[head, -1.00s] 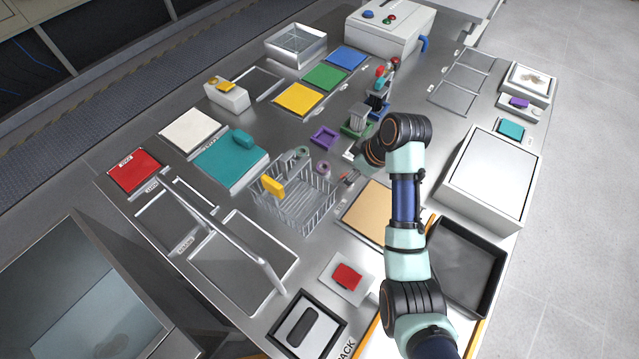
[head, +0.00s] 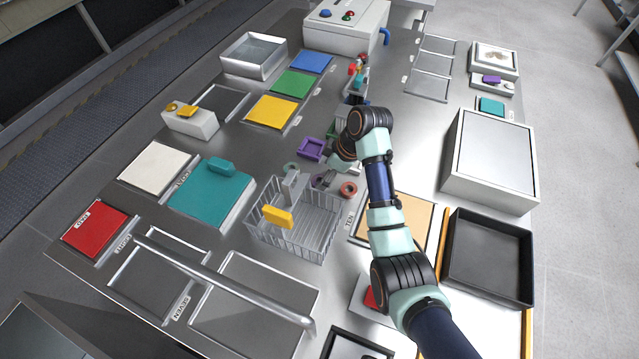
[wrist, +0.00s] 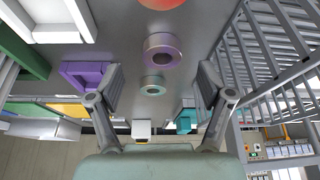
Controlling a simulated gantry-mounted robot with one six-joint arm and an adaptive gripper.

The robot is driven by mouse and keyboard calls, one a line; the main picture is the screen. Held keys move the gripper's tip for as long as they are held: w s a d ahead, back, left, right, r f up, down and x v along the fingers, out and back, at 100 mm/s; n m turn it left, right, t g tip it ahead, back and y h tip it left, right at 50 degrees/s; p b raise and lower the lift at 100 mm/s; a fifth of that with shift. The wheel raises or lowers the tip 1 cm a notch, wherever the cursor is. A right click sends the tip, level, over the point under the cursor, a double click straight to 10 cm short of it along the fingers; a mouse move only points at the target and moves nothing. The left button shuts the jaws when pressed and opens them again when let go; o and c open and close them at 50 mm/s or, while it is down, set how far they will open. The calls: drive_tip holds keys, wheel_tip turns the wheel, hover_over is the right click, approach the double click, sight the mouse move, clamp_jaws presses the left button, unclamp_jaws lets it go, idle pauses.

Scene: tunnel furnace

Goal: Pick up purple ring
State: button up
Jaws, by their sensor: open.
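The purple ring (wrist: 162,51) lies flat in the wrist view, ahead of my gripper and roughly midway between the lines of its fingers. My gripper (wrist: 162,72) is open and empty, with one finger on each side of the picture. A greenish ring (wrist: 153,85) lies between the fingers in the picture, and a red ring (wrist: 161,3) is cut off at the top edge. In the head view the purple ring (head: 317,181) is partly hidden by my gripper, with the green ring (head: 290,168) to its left and the red ring (head: 348,189) to its right.
A wire basket (head: 262,238) with a yellow-topped handle stands close beside the rings; its bars rise at the right in the wrist view. A green tray (wrist: 22,50) is at the left in the wrist view.

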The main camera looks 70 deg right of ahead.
drive_tip(key=b+x, duration=0.1)
drive_tip(key=x, duration=0.2)
drive_tip(key=shift+a+f, duration=0.15)
drive_tip(key=shift+f, duration=0.05)
drive_tip(key=shift+w+r, duration=0.1)
drive_tip(key=shift+c, duration=0.7)
drive_tip(key=c, duration=1.1)
wheel_tip(320, 180, up, 20)
drive_tip(key=p, duration=1)
